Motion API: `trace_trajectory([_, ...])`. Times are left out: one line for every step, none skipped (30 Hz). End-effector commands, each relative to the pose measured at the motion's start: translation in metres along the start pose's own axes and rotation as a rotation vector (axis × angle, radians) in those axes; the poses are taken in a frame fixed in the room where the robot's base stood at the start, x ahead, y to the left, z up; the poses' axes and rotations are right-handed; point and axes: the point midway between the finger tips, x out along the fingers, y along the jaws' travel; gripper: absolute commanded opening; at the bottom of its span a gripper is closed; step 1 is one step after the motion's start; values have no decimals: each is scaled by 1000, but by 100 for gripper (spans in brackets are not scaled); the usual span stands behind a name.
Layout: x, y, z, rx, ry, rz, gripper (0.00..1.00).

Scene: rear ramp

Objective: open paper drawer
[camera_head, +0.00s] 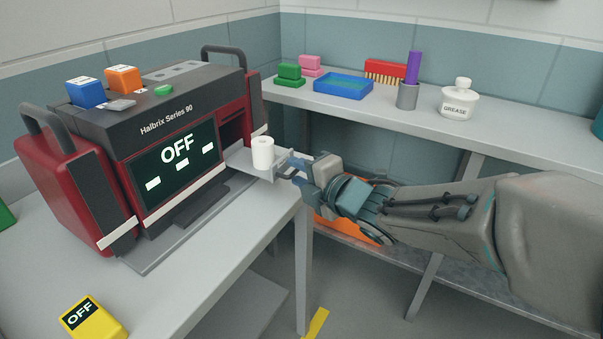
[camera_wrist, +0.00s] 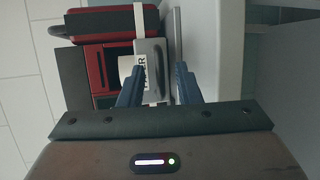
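The paper drawer (camera_head: 243,160) is a light grey tray standing out from the right side of the dark machine's front, with a white paper roll (camera_head: 263,153) upright on it. My gripper (camera_head: 288,166) is at the drawer's outer end, by its handle. In the wrist view, the blue fingers of my gripper (camera_wrist: 158,76) are spread apart, with the drawer's front (camera_wrist: 151,56) and its PAPER label between or just beyond them. The roll is partly hidden there behind the label. Whether the fingers touch the handle is not clear.
The machine (camera_head: 170,135), with red sides and an OFF screen, stands on a grey bench (camera_head: 200,285). A yellow OFF block (camera_head: 92,318) lies in front. The rear shelf (camera_head: 345,110) holds a blue tray, brush, purple stick in a cup and grease jar (camera_head: 458,100).

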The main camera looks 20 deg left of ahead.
Motion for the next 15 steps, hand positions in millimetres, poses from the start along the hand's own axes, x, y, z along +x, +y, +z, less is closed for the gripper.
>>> trace_trajectory([-1,0,0,0,-1,0,31])
trace_trajectory([-2,0,0,0,-1,0,31])
trace_trajectory([-5,1,0,0,-1,0,31])
trace_trajectory([-7,1,0,-1,-1,0,31])
trace_trajectory([-10,1,0,-2,-1,-1,31])
trace_trajectory([-16,2,0,-3,-2,-1,31])
trace_trajectory([-21,2,1,-2,-3,0,31])
trace_trajectory([-26,2,1,-2,-3,0,31])
trace_trajectory([-34,2,1,-2,-4,0,31])
trace_trajectory([-40,3,1,-2,-5,0,31])
trace_trajectory([-47,3,1,-3,-3,1,31])
trace_trajectory([-55,3,0,-2,-3,0,31])
trace_trajectory([-62,3,0,-3,-4,0,31])
trace_trajectory([-69,3,1,-1,-5,1,31])
trace_trajectory([-77,3,1,-3,-4,1,31])
